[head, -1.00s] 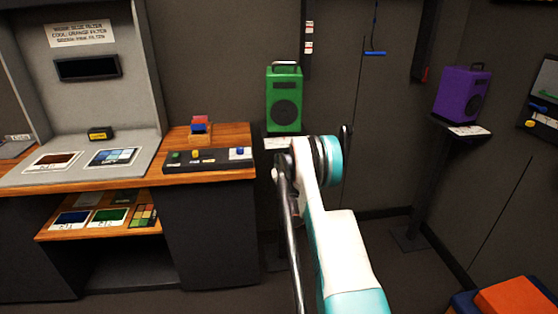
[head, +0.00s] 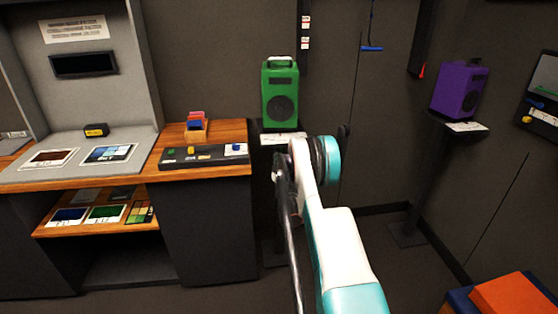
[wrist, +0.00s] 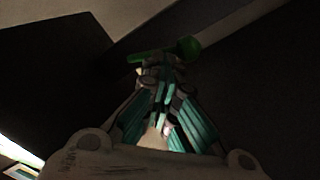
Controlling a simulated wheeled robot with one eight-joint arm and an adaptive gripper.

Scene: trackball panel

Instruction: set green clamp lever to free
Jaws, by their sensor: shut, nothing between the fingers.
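The green clamp lever (wrist: 188,48) shows in the wrist view as a short green bar with a round green knob at its right end. My gripper (wrist: 160,70) points at it from below in that picture, with its fingers closed together and empty. The fingertips are just under the bar and left of the knob. I cannot tell whether they touch it. In the head view my arm covers that spot, and I cannot make out the lever or the gripper's fingers there.
A green speaker (head: 281,95) stands behind my arm, and a purple speaker (head: 460,90) on a stand (head: 432,180) is to the right. A wooden bench (head: 232,136) with a button box (head: 205,155) is at left. An orange box (head: 510,298) is at lower right.

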